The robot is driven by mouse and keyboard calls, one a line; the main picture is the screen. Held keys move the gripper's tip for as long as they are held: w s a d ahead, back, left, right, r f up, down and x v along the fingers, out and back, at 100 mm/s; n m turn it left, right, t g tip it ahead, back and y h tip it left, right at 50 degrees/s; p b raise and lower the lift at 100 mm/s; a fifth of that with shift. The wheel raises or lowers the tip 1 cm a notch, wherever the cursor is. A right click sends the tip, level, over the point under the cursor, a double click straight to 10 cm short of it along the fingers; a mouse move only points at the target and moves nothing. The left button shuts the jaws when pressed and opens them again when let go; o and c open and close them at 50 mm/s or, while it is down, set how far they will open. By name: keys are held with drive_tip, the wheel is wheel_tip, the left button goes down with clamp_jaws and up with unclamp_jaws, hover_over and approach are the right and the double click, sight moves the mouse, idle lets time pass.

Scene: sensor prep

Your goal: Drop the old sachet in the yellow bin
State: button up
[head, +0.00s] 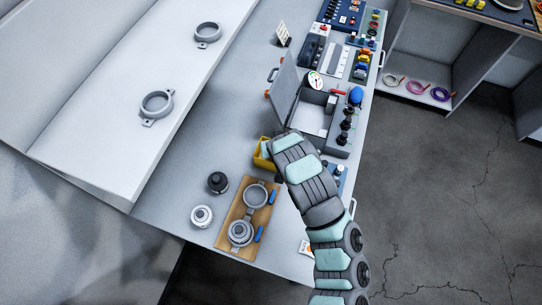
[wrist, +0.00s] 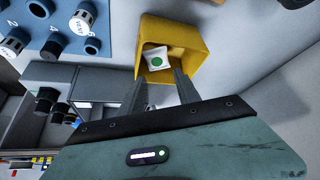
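The yellow bin (wrist: 203,40) is open towards me in the wrist view. In the head view the bin (head: 258,162) shows beside my arm, partly covered by it. A white sachet with a green dot (wrist: 155,57) appears within the bin's opening, just past my fingertips. I cannot tell whether it rests on the bin's floor. My gripper (wrist: 160,78) has its two fingers apart at the bin's mouth, with no clear contact on the sachet. In the head view my fingers are hidden by my wrist.
A grey case with an open lid (head: 284,85) stands just beyond the bin. A wooden board (head: 232,215) with ring parts lies nearer. A white card with an orange mark (head: 306,247) lies by the table edge. A blue panel with numbered holes (wrist: 75,25) is beside the bin. Table left of the bin is clear.

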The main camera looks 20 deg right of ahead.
drive_tip(key=o, duration=0.4)
drive_tip(key=shift+c, duration=0.2)
drive_tip(key=shift+r, duration=0.1)
drive_tip(key=v, duration=1)
drive_tip(key=shift+s+r+p, duration=0.25)
drive_tip(key=shift+p, duration=0.2)
